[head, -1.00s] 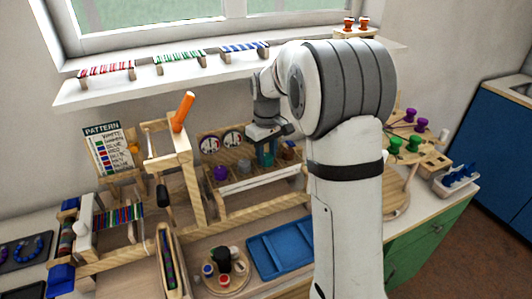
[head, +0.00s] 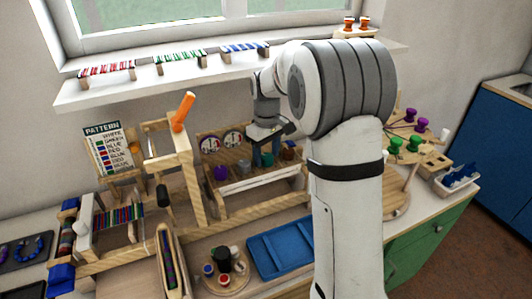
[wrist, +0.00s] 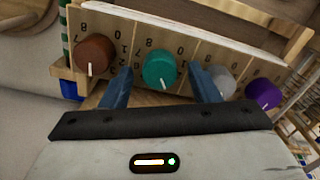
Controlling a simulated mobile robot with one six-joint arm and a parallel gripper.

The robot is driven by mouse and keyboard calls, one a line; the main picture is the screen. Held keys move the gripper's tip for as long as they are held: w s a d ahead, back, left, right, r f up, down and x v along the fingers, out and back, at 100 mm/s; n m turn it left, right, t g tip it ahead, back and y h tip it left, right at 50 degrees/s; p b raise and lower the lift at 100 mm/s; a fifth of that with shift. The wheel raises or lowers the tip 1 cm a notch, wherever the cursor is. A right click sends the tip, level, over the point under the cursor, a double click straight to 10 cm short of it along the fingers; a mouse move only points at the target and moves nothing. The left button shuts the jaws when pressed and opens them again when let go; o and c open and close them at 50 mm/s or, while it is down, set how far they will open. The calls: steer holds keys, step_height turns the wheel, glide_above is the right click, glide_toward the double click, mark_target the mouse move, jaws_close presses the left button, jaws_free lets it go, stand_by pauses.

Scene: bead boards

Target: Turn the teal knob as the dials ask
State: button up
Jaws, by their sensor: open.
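The teal knob (wrist: 159,69) sits on a wooden panel of numbered knobs, its white pointer line toward the bottom of the wrist view. My gripper (wrist: 160,73) is open, with one blue finger to either side of the teal knob; I cannot tell whether they touch it. In the head view my gripper (head: 267,150) is at the panel and largely hides the teal knob. Two round white dials, the left dial (head: 210,143) and the right dial (head: 234,140), stand on the panel's backboard; their readings are too small to make out.
A brown knob (wrist: 95,55) is left of the teal one; a grey knob (wrist: 216,79) and a purple knob (wrist: 263,93) are to its right, the grey close to my right finger. A wooden frame with an orange handle (head: 183,112) stands left of the panel. A blue tray (head: 282,250) lies in front.

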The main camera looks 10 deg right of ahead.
mark_target(267, 156)
step_height(267, 156, up, 8)
steer(key=shift+f, duration=0.2)
steer(key=shift+r, duration=0.1)
stand_by(0.4)
steer(key=shift+s, duration=0.15)
steer(key=s+f+m+t, duration=0.1)
steer(key=s+f+m, duration=0.1)
steer(key=s, duration=1.2)
steer(key=s+f+m+t, duration=0.1)
steer(key=s+m, duration=0.3)
steer(key=s, duration=1)
steer(key=shift+f+t, duration=0.35)
steer(key=shift+t, duration=0.05)
